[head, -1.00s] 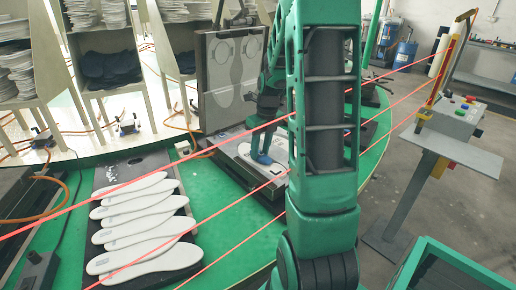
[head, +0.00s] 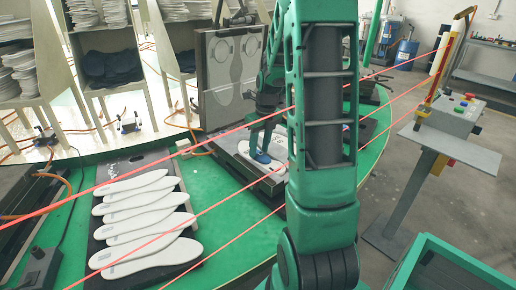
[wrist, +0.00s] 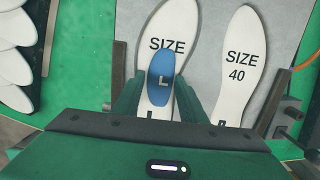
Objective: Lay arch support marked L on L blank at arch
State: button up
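The blue arch support (wrist: 162,78), marked with a white L, sits between the two fingers of my gripper (wrist: 161,90) in the wrist view. The fingers meet its sides. It is over the middle of the left white blank (wrist: 174,22), which reads SIZE and has a dark mark like an L near its lower end. I cannot tell whether the support touches the blank. A second white blank (wrist: 240,55), reading SIZE 40, lies to the right; its lower mark is partly hidden. In the head view my gripper (head: 262,150) holds the blue support low over the plate.
A grey plate (wrist: 210,60) carries both blanks, with a raised lid (head: 228,80) behind it. Several white insoles lie on a dark board (head: 95,245) at left. A control box (head: 455,115) stands at right. Red lines cross the head view.

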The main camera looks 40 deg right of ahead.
jog(key=shift+s+d+f, duration=0.15)
jog(key=shift+s+f, duration=0.25)
jog(key=shift+w+r, duration=0.1)
jog(key=shift+r, duration=0.15)
notch_tip(320, 180, up, 11)
jog(key=shift+s, duration=0.4)
jog(key=s+a+n, duration=0.7)
jog(key=s+n, duration=0.4)
jog(key=n, duration=0.4)
jog(key=s+a+f+n+g, duration=0.1)
jog(key=s+a+n, duration=0.6)
jog(key=s+n, duration=0.5)
jog(key=n, duration=0.3)
jog(key=shift+a+f+g, duration=0.3)
jog(key=shift+a, duration=0.1)
